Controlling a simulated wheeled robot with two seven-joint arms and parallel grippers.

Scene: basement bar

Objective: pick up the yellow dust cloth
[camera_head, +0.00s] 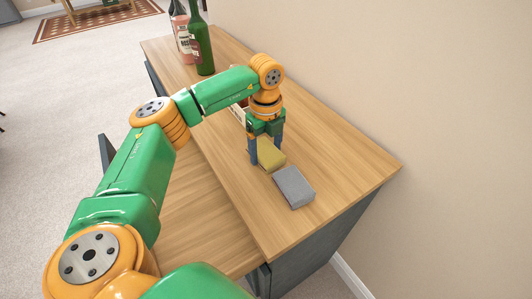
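The yellow dust cloth (271,158) lies on the wooden counter top, partly covered by my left gripper. My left gripper (266,154) points down over its far end, with its two dark blue fingers apart. One finger is at the cloth's left side and the other at its far right side; I cannot tell whether they touch it. My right gripper is not in view.
Green (201,48) and pink (182,38) bottles stand at the counter's far end. A partly hidden container (238,114) is behind my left wrist. A wall borders the right side.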

